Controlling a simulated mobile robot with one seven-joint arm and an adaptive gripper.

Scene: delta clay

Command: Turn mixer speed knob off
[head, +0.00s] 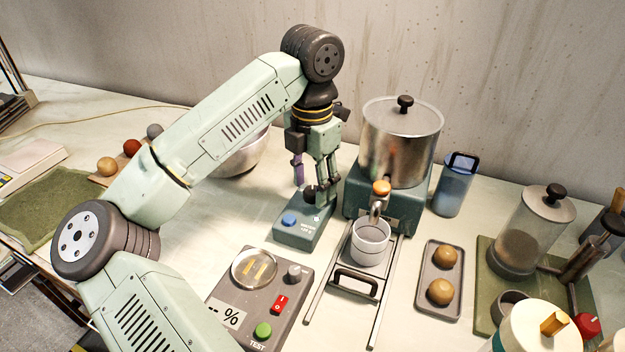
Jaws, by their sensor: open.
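A small teal control box (292,238) stands on the table near the middle, with a blue button (290,220) on its left and small lettering too blurred to read fully. A dark round knob (309,191) shows at the back of this box, partly hidden by my gripper; its setting cannot be read. My gripper (311,204) points down over the box, its fingers apart on either side of the knob. I cannot tell whether the fingers touch it. A steel mixer pot (402,145) with a lid stands on a teal base to the right.
A grey moisture tester (262,308) with a dish, red switch and green button sits in front. A tray with two clay balls (440,275) is to the right. A metal bowl (240,155) stands behind my arm.

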